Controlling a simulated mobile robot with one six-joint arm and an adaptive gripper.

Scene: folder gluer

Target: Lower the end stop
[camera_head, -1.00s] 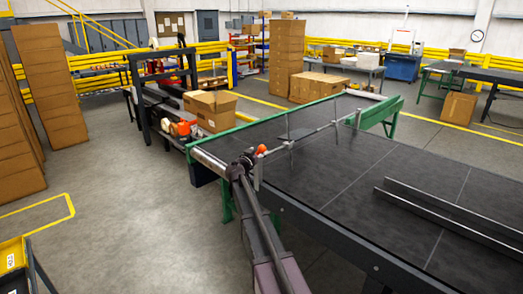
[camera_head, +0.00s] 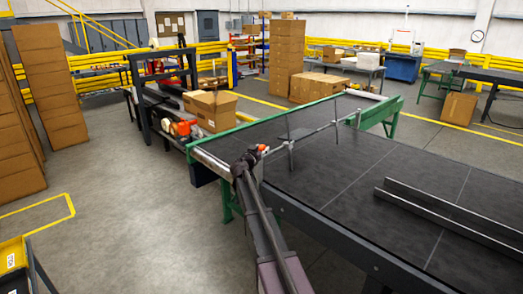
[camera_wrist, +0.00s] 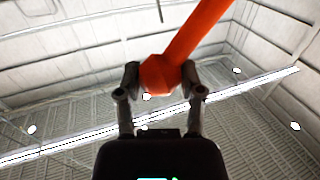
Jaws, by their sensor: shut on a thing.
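The end stop (camera_head: 308,132) is a thin metal bar with slender uprights. The handle runs up and right out of the picture. The fingers are shut on it.
The conveyor belt (camera_head: 345,180) is empty around the bar, with a metal rail (camera_head: 450,220) at right. A green side frame (camera_head: 380,112) stands beyond.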

